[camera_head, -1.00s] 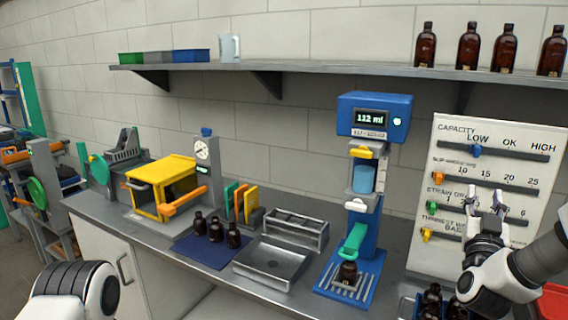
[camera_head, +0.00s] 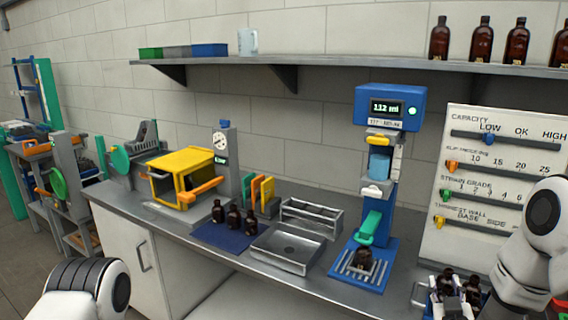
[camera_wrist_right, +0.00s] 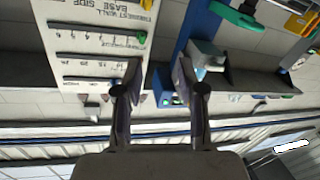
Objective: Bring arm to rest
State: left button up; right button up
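My right arm comes in at the right edge of the head view, its white wrist low in front of the panel. My right gripper (camera_head: 453,300) seems to be at the lower right, in front of amber bottles (camera_head: 446,279) in a holder; it is small and partly mixed with them there. In the right wrist view its two fingers (camera_wrist_right: 158,70) stand apart with nothing between them, and the slider panel appears upside down beyond. Of my left arm only a white, black-ringed link shows at the lower left; the left gripper is out of view.
The slider panel (camera_head: 490,220) stands behind my right arm. Several bottles (camera_head: 233,217) stand on a blue mat (camera_head: 225,238) near a metal tray (camera_head: 288,252). A shelf (camera_head: 340,68) runs above. A yellow box (camera_head: 182,165) is left.

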jog(key=s+a+f+n+g+y+b, duration=0.1)
jog(key=s+a+f+g+y, duration=0.15)
jog(key=s+f, duration=0.45)
jog(key=s+a+f+n+g+y, duration=0.1)
jog(key=s+a+f+g, duration=0.15)
jog(key=f, duration=0.75)
jog(key=s+a+f+g+y+b, duration=0.1)
jog(key=s+a+f+g, duration=0.3)
jog(key=f, duration=0.5)
jog(key=s+a+f+g+y, duration=0.1)
jog(key=s+a+f+g, duration=0.1)
jog(key=s, duration=0.8)
jog(key=s+a+f+m+g+y, duration=0.1)
jog(key=s+f+g, duration=0.3)
jog(key=s, duration=0.6)
jog(key=shift+s+a+g, duration=0.25)
jog(key=shift+a+g, duration=0.15)
jog(key=shift+g, duration=0.7)
